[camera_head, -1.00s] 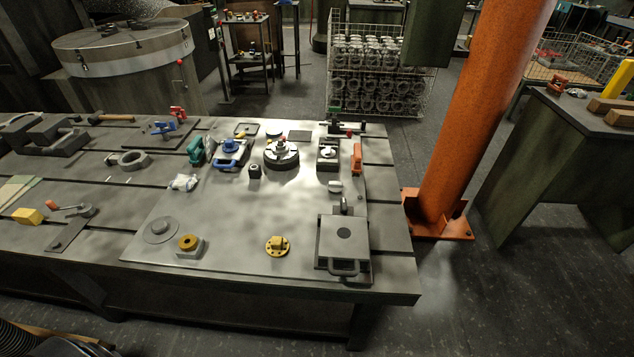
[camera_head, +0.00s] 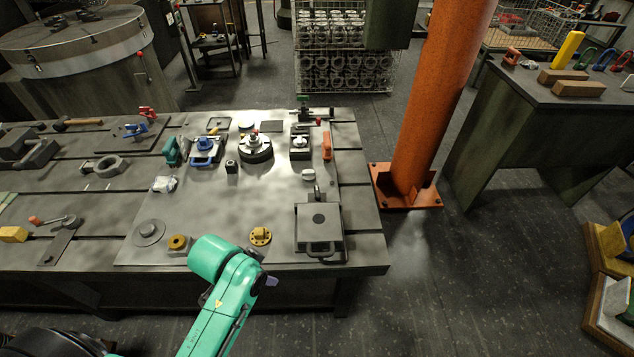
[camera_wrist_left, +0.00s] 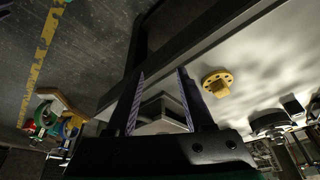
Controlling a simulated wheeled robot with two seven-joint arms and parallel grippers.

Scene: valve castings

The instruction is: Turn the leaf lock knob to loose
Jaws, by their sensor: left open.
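The square grey hinged plate (camera_head: 318,222) lies at the table's front right corner, with a dark round spot in its middle and a loop handle at its front edge. A small upright dark part (camera_head: 317,192) stands at its back edge; I cannot tell whether this is the leaf lock knob, nor its setting. My left arm reaches up from the bottom in the head view, left of the plate; its fingertips are not clear there. In the left wrist view the left gripper (camera_wrist_left: 161,73) is open, with a grey block-like part (camera_wrist_left: 165,112) visible between its fingers, contact unclear. My right gripper is out of view.
A yellow flange (camera_head: 260,236) and a block with a brass ring (camera_head: 179,243) lie left of the plate. The flange also shows in the left wrist view (camera_wrist_left: 217,82). An orange pillar (camera_head: 432,100) stands right of the table.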

